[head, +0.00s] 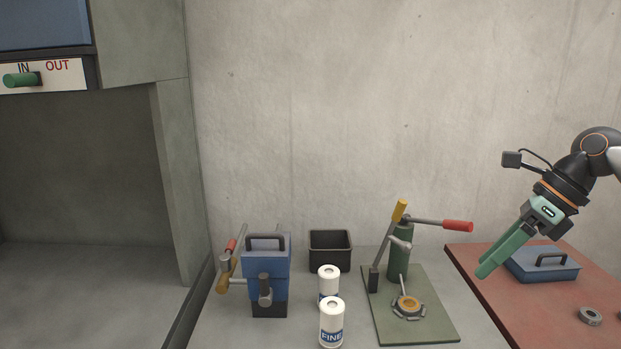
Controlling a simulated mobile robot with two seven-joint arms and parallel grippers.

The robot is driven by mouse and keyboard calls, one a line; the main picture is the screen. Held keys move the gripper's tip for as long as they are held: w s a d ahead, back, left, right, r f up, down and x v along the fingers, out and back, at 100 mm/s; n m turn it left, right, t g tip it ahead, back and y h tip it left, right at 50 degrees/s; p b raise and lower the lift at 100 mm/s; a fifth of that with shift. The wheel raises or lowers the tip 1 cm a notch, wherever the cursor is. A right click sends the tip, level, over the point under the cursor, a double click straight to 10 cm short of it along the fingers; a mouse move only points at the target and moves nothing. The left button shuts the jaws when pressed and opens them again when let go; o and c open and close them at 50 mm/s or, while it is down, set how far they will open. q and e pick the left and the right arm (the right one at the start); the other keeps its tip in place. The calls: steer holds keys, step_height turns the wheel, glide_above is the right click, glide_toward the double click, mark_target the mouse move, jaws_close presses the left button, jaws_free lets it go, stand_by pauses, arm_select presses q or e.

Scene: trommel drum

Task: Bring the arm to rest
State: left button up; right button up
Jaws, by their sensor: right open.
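My right arm comes in from the right edge in the head view. The gripper is open, though the fingers overlap from this angle. I see nothing held between them. The blue lidded box (545,265) with a dark handle lies behind and to the right of the fingers. My left gripper is not in view.
A green press (400,262) with a red-tipped lever stands on a plate left of the gripper. Left of it are white canisters (331,325), a black bin (330,252) and a blue device (268,270). A grey ring (590,316) lies on the red surface (490,285). A concrete wall stands behind.

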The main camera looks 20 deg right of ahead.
steer(key=w+a+f+m+t+y, duration=0.1)
steer(key=a+f+m+t, duration=0.3)
steer(key=f+m, duration=0.45)
steer(key=w+a+f+m+t+y, duration=0.1)
steer(key=a+f+m+t, duration=0.3)
steer(key=f+m, duration=0.45)
steer(key=w+a+f+m+t+y, duration=0.1)
steer(key=w+a+f+m+t, duration=0.2)
steer(key=f+m, duration=0.55)
steer(key=s+a+f+m+g+h, duration=0.2)
steer(key=s+a+f+m+h, duration=0.1)
steer(key=s+a+f+m, duration=0.4)
steer(key=s+a+f+m+g+h, duration=0.2)
steer(key=s+a+f+m+g, duration=0.1)
steer(key=s+a+f+m, duration=0.4)
step_height(320, 180, down, 6)
steer(key=s+m, duration=0.1)
steer(key=s, duration=0.2)
steer(key=shift+h, duration=0.4)
steer(key=shift+r, duration=0.1)
steer(key=shift+c, duration=0.4)
